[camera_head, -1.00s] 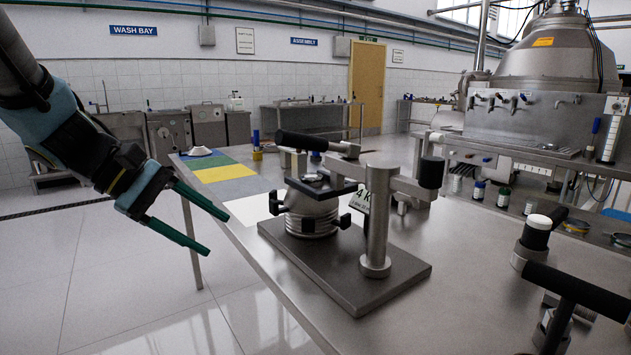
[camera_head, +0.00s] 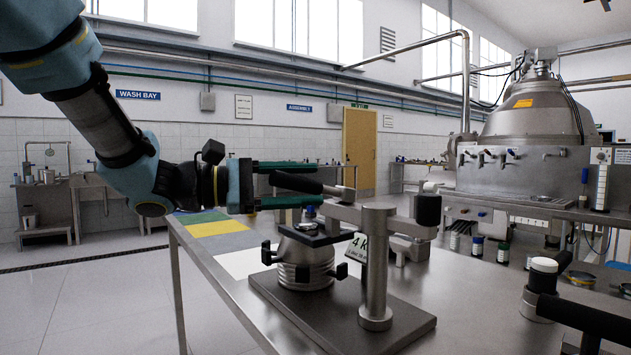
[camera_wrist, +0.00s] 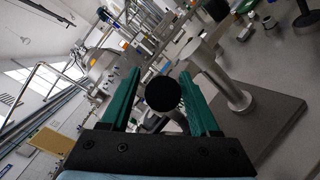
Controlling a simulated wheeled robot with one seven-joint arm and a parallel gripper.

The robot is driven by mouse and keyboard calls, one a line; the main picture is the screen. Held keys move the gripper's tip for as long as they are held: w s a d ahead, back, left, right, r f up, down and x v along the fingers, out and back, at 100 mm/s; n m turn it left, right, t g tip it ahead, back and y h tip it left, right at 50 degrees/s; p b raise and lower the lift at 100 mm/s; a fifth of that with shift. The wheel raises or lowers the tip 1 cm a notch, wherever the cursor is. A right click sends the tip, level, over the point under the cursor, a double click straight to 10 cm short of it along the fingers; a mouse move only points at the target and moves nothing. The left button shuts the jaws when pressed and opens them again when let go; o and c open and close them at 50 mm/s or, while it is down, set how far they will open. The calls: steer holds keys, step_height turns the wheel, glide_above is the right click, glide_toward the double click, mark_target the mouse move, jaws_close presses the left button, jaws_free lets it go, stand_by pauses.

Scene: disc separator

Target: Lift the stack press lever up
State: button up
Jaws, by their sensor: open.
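The stack press stands on the steel table. Its lever has a black grip (camera_head: 296,182) on a steel arm (camera_head: 345,207) that runs right to a post (camera_head: 377,265) and a black end knob (camera_head: 428,208). The lever lies nearly level above the metal disc stack (camera_head: 305,260). My gripper (camera_head: 290,184) comes from the left, open, with one green finger above the grip and one below it. In the wrist view the grip's round black end (camera_wrist: 163,94) shows between the two green fingers, with gaps at the sides. Whether a finger touches the grip, I cannot tell.
The press's dark base plate (camera_head: 395,332) rests on the steel table (camera_head: 470,300). A white-and-black capped post (camera_head: 541,285) and another black handle (camera_head: 590,322) stand at the right. A large separator (camera_head: 530,110) is behind. The floor left of the table is clear.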

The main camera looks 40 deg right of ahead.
steer(key=shift+x, duration=1.15)
jaws_close()
stand_by(0.6)
